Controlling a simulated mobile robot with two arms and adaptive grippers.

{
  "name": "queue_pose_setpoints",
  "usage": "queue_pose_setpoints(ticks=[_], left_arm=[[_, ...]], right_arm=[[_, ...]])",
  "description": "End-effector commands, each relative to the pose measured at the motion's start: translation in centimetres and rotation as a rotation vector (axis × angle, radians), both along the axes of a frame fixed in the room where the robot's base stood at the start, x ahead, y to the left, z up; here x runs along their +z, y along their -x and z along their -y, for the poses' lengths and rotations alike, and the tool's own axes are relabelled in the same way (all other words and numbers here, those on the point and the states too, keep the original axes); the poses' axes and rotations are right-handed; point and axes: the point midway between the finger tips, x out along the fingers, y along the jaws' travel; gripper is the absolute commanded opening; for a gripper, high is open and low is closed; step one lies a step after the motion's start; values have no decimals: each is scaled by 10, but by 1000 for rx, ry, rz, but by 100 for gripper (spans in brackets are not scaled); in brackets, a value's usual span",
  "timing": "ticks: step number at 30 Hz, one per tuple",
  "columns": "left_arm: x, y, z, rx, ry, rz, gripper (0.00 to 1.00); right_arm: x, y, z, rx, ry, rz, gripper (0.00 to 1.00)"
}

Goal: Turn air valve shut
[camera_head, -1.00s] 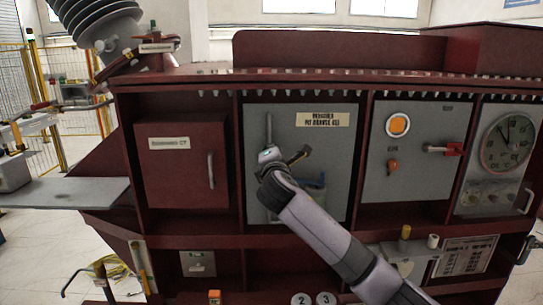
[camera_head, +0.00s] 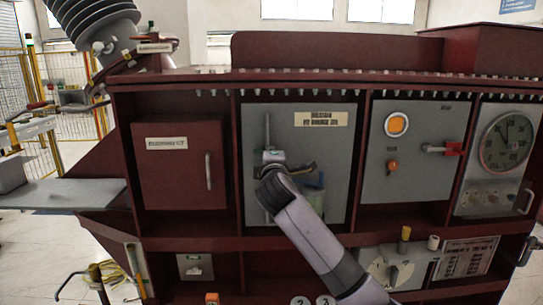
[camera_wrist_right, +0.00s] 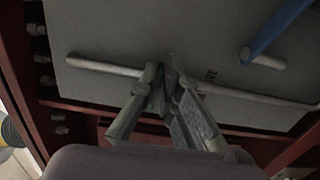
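A grey panel (camera_head: 340,150) with a cream label stands in the middle of the dark red cabinet. A thin vertical rod (camera_head: 267,128) runs down its left side. In the right wrist view this pale rod (camera_wrist_right: 105,67) runs across the panel. A blue lever (camera_wrist_right: 275,32) sits by a short pale pipe stub at upper right. A bluish shape (camera_head: 313,197) shows beside my arm in the head view. My right gripper (camera_wrist_right: 162,68) has its fingertips nearly together in front of the rod, apart from the blue lever. Whether it touches the rod is unclear. My left gripper is out of view.
A closed red door (camera_head: 178,165) with a handle is left of the panel. To the right are a panel with an orange lamp (camera_head: 396,124) and red switch (camera_head: 452,149), then a round gauge (camera_head: 507,142). A grey shelf (camera_head: 60,194) juts out at left.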

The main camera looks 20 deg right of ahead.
Motion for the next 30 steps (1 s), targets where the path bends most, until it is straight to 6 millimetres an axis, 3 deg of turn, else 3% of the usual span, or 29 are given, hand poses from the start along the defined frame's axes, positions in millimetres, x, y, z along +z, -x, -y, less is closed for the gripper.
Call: queue_pose_setpoints(ticks=[7, 8, 16, 26, 30], left_arm=[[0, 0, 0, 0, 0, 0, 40], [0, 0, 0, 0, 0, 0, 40], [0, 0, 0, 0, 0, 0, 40], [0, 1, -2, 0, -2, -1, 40], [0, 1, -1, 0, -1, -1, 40]], right_arm=[[-2, 0, 0, -1, -3, -4, 0], [-2, 0, 0, -1, -3, -4, 7], [-1, 0, 0, 0, -1, -3, 25], [0, 1, -1, 1, 0, -1, 25], [0, 12, -4, 2, 0, 1, 25]])
